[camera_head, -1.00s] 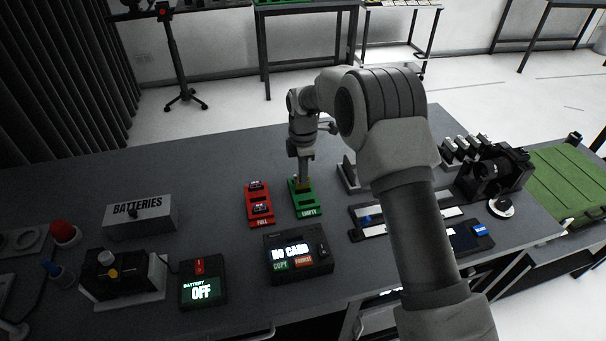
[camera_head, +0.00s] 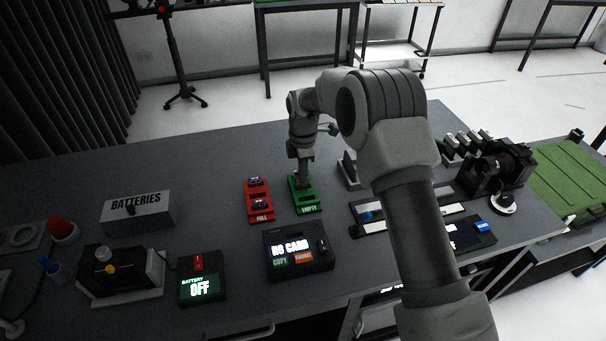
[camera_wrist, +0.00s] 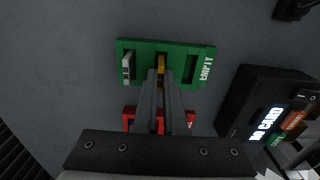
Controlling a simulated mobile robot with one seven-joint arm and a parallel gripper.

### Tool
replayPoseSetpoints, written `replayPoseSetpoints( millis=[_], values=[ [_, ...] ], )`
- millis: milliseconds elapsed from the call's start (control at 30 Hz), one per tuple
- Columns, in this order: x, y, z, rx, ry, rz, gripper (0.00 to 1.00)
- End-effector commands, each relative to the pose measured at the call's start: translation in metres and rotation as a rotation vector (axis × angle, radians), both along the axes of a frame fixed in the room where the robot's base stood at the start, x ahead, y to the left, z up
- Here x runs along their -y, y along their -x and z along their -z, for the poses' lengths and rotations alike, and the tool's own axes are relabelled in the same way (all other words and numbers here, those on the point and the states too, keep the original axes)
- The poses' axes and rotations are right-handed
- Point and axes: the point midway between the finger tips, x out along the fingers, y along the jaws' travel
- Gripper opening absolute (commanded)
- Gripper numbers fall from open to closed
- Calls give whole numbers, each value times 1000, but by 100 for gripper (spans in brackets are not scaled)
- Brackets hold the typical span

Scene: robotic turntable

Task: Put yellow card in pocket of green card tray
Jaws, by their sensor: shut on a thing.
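The green card tray (camera_head: 306,203), labelled EMPTY, lies on the table beside the red tray. It also shows in the wrist view (camera_wrist: 208,54), with a white-and-dark card (camera_wrist: 127,68) in its left pocket and an empty dark pocket near the label. My gripper (camera_wrist: 160,72) is shut on the yellow card (camera_wrist: 160,69), of which only a small part shows between the fingertips. The fingertips are over the middle of the green tray. Whether the card is inside the middle pocket or just above it I cannot tell. In the head view my gripper (camera_head: 303,180) hides the card.
The red tray (camera_head: 260,213), labelled FULL, stands close to the left of the green one and holds dark cards. The NO CARD device (camera_head: 299,252) stands in front. A BATTERIES box (camera_head: 138,209) is further left. The table behind the trays is clear.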

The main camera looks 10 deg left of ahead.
Motion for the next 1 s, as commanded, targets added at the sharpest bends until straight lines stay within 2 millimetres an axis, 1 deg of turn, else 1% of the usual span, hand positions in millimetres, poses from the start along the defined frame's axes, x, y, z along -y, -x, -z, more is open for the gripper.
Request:
replayPoseSetpoints(
  millis=[433,467,600,633,900,1000],
  values=[
    [0,0,12,0,0,0,0],
    [0,0,11,0,0,0,14],
    [0,0,11,0,0,0,39],
    [0,0,11,0,0,0,43],
    [0,0,10,0,0,0,43],
    [0,-1,6,2,-1,0,43]
  ],
)
